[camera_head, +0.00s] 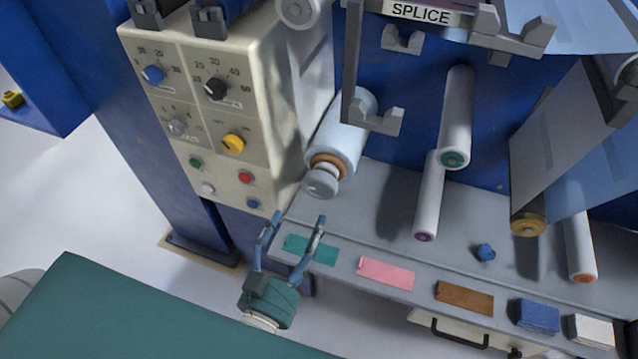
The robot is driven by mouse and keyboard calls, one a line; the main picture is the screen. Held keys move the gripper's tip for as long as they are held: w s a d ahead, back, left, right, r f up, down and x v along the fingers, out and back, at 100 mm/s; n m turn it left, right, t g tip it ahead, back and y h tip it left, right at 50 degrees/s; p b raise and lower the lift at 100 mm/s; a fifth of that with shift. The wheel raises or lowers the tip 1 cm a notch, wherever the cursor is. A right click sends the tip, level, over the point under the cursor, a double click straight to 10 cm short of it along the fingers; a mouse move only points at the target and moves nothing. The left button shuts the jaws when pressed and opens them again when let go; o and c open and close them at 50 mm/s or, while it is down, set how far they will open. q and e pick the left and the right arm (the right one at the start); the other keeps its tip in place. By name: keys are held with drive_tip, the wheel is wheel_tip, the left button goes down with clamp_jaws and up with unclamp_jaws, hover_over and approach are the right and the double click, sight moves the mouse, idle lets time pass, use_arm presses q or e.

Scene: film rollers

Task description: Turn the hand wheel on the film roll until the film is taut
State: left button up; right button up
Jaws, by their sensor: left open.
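A grey hand wheel (320,184) sits on the near end of a pale film roll (342,140), left of centre, with an orange-brown ring between them. A pale strip, which looks like film, rises from this roll behind the control box; whether it is taut I cannot tell. My left gripper (298,218) is open and empty. Its two fingers point up the picture, just below the hand wheel and apart from it. One finger overlaps the edge of the green card in the picture. My right gripper is not in view.
A beige control box (215,120) with knobs and buttons stands left of the roll. Green (318,252), pink (386,273) and brown (464,297) cards lie along the grey shelf's front edge. Several other rollers (455,120) stick out to the right. A grey bracket (378,120) hangs near the roll.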

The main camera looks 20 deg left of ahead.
sight(318, 191)
use_arm(q)
drive_tip(key=w, duration=0.3)
drive_tip(key=w+p, duration=0.1)
drive_tip(key=w, duration=0.3)
drive_tip(key=w+r, duration=0.1)
drive_tip(key=w, duration=0.2)
drive_tip(key=shift+w+d, duration=0.1)
drive_tip(key=shift+w, duration=0.3)
drive_tip(key=c, duration=1.1)
